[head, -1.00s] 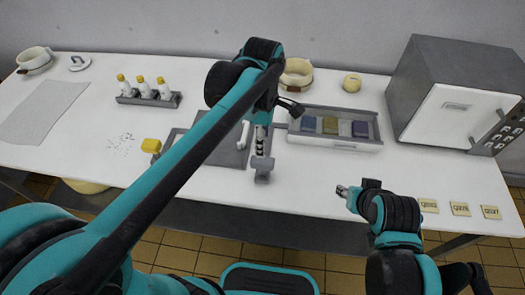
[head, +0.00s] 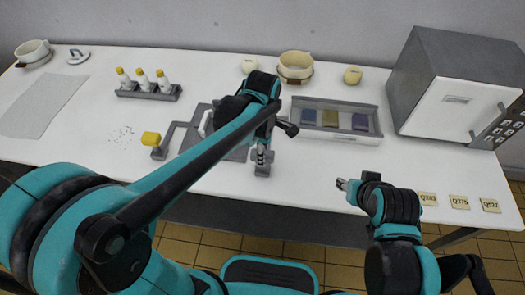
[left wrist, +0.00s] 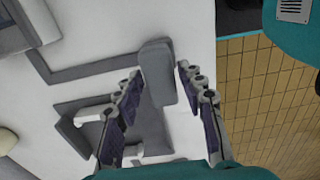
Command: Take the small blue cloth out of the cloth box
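The cloth box (head: 289,124) is a low grey-and-white tray right of the table's middle in the head view. A blue cloth (head: 309,116) lies in its left part, a yellowish cloth (head: 330,118) in the middle and a second bluish cloth (head: 360,122) at the right. My left gripper (head: 262,165) points down in front and left of the box, apart from the cloths. The left wrist view shows its fingers (left wrist: 160,78) spread, with a grey block (left wrist: 155,60) between or below them; contact cannot be told. My right gripper (head: 341,184) hovers near the front edge, its opening too small to judge.
A grey oven-like unit (head: 455,95) stands right of the box. A cream pot (head: 295,66) and round items (head: 352,76) stand behind it. A bottle rack (head: 150,92) and yellow-topped fixture (head: 151,139) stand left. Labels (head: 459,202) lie front right. White table is clear before the box.

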